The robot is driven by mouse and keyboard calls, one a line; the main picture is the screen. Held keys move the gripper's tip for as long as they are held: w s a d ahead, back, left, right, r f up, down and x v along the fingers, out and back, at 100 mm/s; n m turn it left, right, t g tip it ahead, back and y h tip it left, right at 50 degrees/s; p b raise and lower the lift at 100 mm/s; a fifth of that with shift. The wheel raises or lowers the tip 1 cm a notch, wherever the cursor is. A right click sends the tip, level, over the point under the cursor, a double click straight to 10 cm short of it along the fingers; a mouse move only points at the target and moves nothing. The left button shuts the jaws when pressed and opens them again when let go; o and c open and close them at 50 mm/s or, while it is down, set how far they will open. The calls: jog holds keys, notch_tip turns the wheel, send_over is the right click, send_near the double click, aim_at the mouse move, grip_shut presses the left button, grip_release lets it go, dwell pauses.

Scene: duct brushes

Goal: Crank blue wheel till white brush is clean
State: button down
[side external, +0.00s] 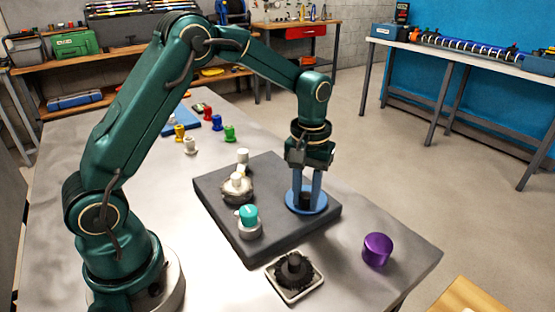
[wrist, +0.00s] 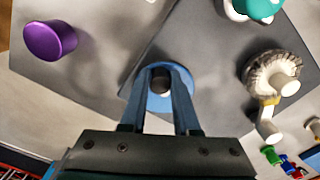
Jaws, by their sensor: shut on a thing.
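The blue wheel (side external: 317,208) lies flat at the right part of a dark base plate (side external: 262,240). A dark knob (wrist: 158,84) stands up from it. My gripper (side external: 305,199) points down over the wheel, its two blue fingers on either side of the knob and shut on it. In the wrist view my gripper (wrist: 162,82) partly covers the wheel (wrist: 160,104). The white brush (side external: 238,191) stands left of the wheel on the same plate, with a white knob on top. In the wrist view the brush (wrist: 262,72) has a greyish, brownish bristle ring.
A teal-topped knob (side external: 249,213) stands at the plate's front. A black brush on a square tray (side external: 294,294) and a purple cylinder (side external: 377,248) are near the table's front. Several small coloured pieces (side external: 216,122) stand behind.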

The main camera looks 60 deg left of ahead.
aim_at(319, 203)
jog(key=shift+w+d, duration=0.3)
jog(key=shift+w+d, duration=0.1)
jog(key=shift+w, duration=0.6)
jog(key=shift+w, duration=0.75)
jog(key=shift+a, duration=0.2)
